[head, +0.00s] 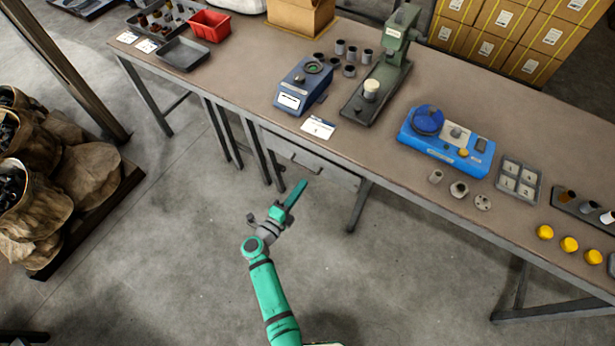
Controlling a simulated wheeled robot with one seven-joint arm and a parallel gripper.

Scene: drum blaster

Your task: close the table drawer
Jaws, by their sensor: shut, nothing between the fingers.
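The table drawer (310,160) is a grey metal front with a dark bar handle, set under the front edge of the long brown-topped table (385,165). Its front looks close to the table's edge; I cannot tell from this angle whether it stands slightly out. My gripper (301,184) is teal and shut, with nothing held. It is in front of and below the drawer, pointing up and right toward the handle area. In the picture its tip is just below the drawer front; I cannot tell whether they touch.
On the table are a blue-grey scale (304,86), a green press (385,70), a blue device (446,140), a grey tray (183,54), a red bin (210,25) and yellow caps (569,244). Table legs (358,206) flank the drawer. Sacks (88,178) lie at left. The floor around my arm is clear.

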